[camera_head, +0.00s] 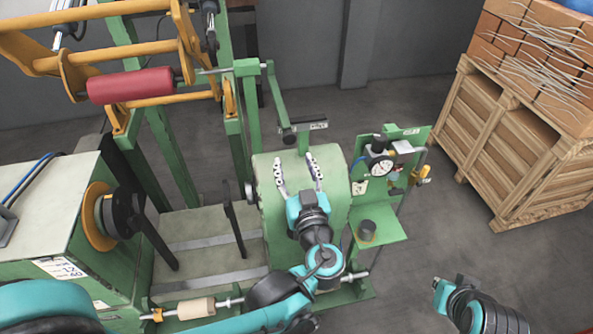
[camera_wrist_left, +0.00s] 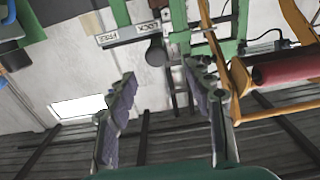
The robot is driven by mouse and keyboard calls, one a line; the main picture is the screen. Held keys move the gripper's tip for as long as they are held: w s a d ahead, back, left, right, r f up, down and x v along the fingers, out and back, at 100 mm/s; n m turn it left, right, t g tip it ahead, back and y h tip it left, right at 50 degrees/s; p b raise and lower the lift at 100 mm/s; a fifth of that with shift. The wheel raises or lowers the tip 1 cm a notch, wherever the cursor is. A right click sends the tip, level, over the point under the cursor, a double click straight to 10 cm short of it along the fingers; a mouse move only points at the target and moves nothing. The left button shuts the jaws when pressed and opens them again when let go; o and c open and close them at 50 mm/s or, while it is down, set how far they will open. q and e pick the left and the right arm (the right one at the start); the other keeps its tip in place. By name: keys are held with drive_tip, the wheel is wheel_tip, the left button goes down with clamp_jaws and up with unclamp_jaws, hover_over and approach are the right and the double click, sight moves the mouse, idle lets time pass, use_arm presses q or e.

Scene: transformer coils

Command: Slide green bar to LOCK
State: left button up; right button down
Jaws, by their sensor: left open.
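The green bar (camera_head: 276,96) stands on the green frame behind the drum and ends in a dark knob (camera_head: 288,138). The knob shows in the left wrist view (camera_wrist_left: 155,50), just beyond the open fingers. A label plate (camera_head: 303,127) is beside the bar. The wrist view reads FREE (camera_wrist_left: 108,39) on the left and LOCK (camera_wrist_left: 146,28) nearer the knob. My left gripper (camera_head: 298,172) is open and empty over the pale green drum, short of the bar; it also shows in the wrist view (camera_wrist_left: 162,85). My right gripper (camera_head: 445,290) is low at right, its fingers unclear.
The winding machine has a red roller (camera_head: 131,86) on yellow arms at upper left. A gauge panel (camera_head: 385,165) and a small green shelf (camera_head: 380,229) stand right of the drum. A wooden crate (camera_head: 520,150) is at right. Open floor lies between the panel and crate.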

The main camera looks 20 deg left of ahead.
use_arm(q)
drive_tip(key=shift+v, duration=1.05)
drive_tip(key=s+a+f+m+g+h+b, duration=0.25)
drive_tip(key=f+b, duration=0.25)
drive_tip(key=f, duration=0.5)
drive_tip(key=s+a+f+m+g+h+b, duration=0.15)
drive_tip(key=f+g+b, duration=0.35)
drive_tip(key=f, duration=0.6)
drive_tip(key=s+d+f+m+h+b, duration=0.1)
drive_tip(key=s+d+f+h+b, duration=0.1)
drive_tip(key=f+h+b, duration=0.1)
drive_tip(key=s+d+f+m+h+b, duration=0.1)
drive_tip(key=s+d+f+h+b, duration=0.1)
drive_tip(key=f+b, duration=0.4)
drive_tip(key=shift+s+d+f+m+h+b, duration=0.3)
drive_tip(key=shift+s+d+f+m+h, duration=0.15)
drive_tip(key=shift+f, duration=0.2)
drive_tip(key=shift+w, duration=0.1)
